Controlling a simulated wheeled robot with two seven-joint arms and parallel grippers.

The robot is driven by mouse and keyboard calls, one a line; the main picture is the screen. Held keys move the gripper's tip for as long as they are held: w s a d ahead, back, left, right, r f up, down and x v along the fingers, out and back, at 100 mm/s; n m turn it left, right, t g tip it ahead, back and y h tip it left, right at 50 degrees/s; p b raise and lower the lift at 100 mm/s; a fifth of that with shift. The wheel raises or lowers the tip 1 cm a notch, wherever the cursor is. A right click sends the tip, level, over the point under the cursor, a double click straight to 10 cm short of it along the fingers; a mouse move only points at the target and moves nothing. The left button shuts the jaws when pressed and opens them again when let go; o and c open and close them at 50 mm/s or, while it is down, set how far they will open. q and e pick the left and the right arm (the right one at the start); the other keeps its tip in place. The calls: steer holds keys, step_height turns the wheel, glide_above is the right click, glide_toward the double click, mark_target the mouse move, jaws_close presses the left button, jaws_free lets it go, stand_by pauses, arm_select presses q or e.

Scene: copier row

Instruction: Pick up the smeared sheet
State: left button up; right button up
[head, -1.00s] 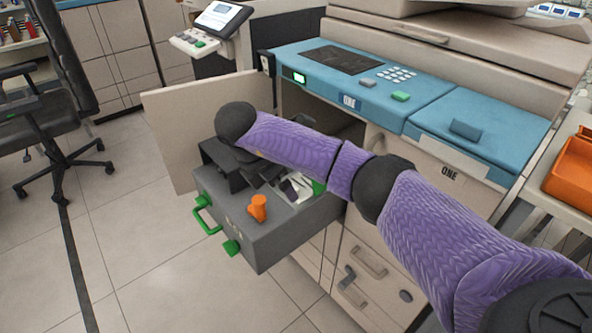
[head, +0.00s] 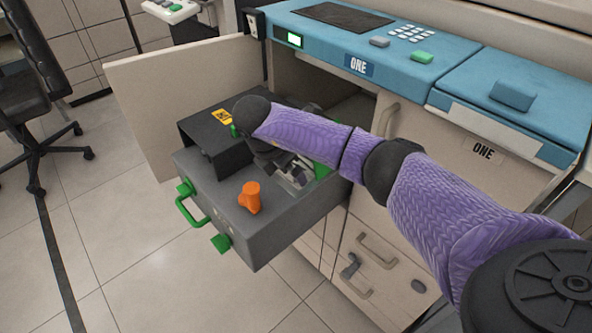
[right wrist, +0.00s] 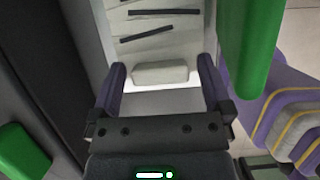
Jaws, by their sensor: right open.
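The smeared sheet (right wrist: 155,28) is pale and creased, with dark streaks across it. In the right wrist view it lies just beyond my right gripper (right wrist: 161,68). That gripper is open, with one purple finger on each side of a pale rounded block (right wrist: 160,73) at the sheet's near end. I cannot tell whether the block is part of the sheet or whether the fingers touch it. In the head view my right gripper (head: 292,174) is low over the pulled-out grey unit (head: 285,222), partly behind my forearm; the sheet is largely hidden there. My left gripper is not in view.
The unit has an orange knob (head: 249,198), a green handle (head: 192,208) and a black cover (head: 214,140). An open beige door (head: 165,85) stands behind it. A green bar (right wrist: 250,50) runs close to the right finger.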

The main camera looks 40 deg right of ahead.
steer(key=shift+r, duration=0.15)
steer(key=c, duration=1.1)
steer(key=shift+r+p, duration=0.2)
steer(key=shift+p, duration=0.1)
steer(key=s+p, duration=0.1)
steer(key=s, duration=0.1)
steer(key=s+p, duration=0.3)
steer(key=s, duration=0.1)
steer(key=shift+s+d+r, duration=0.2)
steer(key=shift+d+r, duration=0.05)
steer(key=shift+r, duration=0.1)
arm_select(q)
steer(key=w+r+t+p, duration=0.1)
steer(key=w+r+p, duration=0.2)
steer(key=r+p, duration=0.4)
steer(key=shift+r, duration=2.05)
arm_select(e)
steer(key=shift+s+d+r, duration=0.15)
steer(key=shift+s+r, duration=0.2)
steer(key=shift+s, duration=1.6)
steer(key=shift+s+d+r, duration=0.15)
steer(key=shift+s+r, duration=0.2)
steer(key=shift+s, duration=1.55)
steer(key=shift+s+d+r, duration=0.15)
steer(key=shift+s+r, duration=0.2)
steer(key=shift+s, duration=1.6)
